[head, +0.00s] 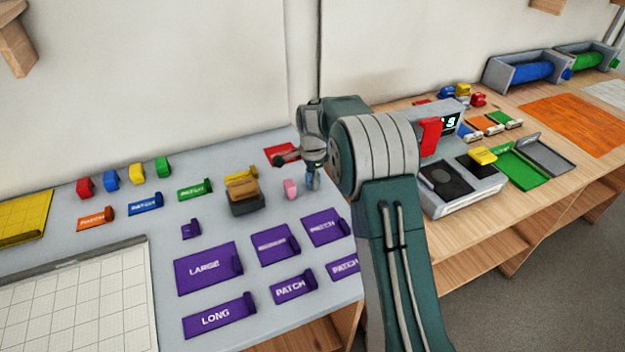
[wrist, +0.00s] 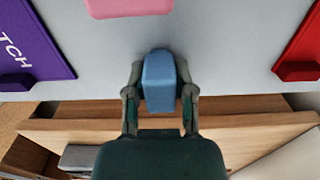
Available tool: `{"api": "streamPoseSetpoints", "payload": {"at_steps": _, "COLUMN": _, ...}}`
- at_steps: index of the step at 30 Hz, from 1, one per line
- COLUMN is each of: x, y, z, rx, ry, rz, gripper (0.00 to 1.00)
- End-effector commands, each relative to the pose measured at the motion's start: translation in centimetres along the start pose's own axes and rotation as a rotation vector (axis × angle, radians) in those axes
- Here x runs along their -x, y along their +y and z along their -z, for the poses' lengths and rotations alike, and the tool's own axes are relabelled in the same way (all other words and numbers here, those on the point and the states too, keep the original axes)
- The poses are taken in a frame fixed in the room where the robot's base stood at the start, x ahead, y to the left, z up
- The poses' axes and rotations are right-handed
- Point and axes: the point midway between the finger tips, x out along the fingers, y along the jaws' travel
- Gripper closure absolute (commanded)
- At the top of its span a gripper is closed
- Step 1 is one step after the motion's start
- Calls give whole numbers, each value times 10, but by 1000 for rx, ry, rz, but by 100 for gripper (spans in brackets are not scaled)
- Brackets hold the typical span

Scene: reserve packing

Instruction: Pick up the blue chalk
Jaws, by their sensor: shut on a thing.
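The blue chalk (wrist: 160,72) is a small blue block in the middle of the wrist view. My gripper (wrist: 160,95) is shut on it, with one finger against each side. In the head view my gripper (head: 313,180) is low over the grey table, just right of a pink block (head: 290,188). The chalk is small and mostly hidden by the fingers there. I cannot tell whether it touches the table or is just above it. The pink block also shows at the top of the wrist view (wrist: 128,7).
Purple patches (head: 208,268) lie in front on the grey table (head: 160,225). A grey holder with a tan block (head: 243,192) stands left of the pink block. A red patch (head: 280,150) lies behind. A scale-like device (head: 462,190) stands right of my arm on the wooden bench.

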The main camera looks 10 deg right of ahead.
Motion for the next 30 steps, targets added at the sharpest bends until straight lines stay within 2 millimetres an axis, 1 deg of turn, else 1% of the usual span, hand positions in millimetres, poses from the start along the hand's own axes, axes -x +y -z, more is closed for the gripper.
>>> {"api": "streamPoseSetpoints", "payload": {"at_steps": 6, "x": 0, "y": 0, "z": 0, "rx": 0, "ry": 0, "rz": -1, "gripper": 98}}
{"api": "streamPoseSetpoints", "payload": {"at_steps": 10, "x": 5, "y": 0, "z": 0, "rx": 0, "ry": 0, "rz": -1, "gripper": 98}}
{"api": "streamPoseSetpoints", "payload": {"at_steps": 14, "x": 20, "y": 0, "z": 0, "rx": 0, "ry": 1, "rz": 2, "gripper": 98}}
{"api": "streamPoseSetpoints", "payload": {"at_steps": 16, "x": 32, "y": 0, "z": 0, "rx": 0, "ry": 1, "rz": 3, "gripper": 98}}
{"api": "streamPoseSetpoints", "payload": {"at_steps": 20, "x": 57, "y": 11, "z": -19, "rx": 3, "ry": 1, "rz": 3, "gripper": 98}}
{"api": "streamPoseSetpoints", "payload": {"at_steps": 25, "x": 96, "y": 27, "z": -47, "rx": 4, "ry": 1, "rz": 4, "gripper": 98}}
{"api": "streamPoseSetpoints", "payload": {"at_steps": 27, "x": 102, "y": 37, "z": -65, "rx": 5, "ry": 0, "rz": 1, "gripper": 98}}
{"api": "streamPoseSetpoints", "payload": {"at_steps": 30, "x": 112, "y": 49, "z": -85, "rx": 5, "ry": 0, "rz": 0, "gripper": 98}}
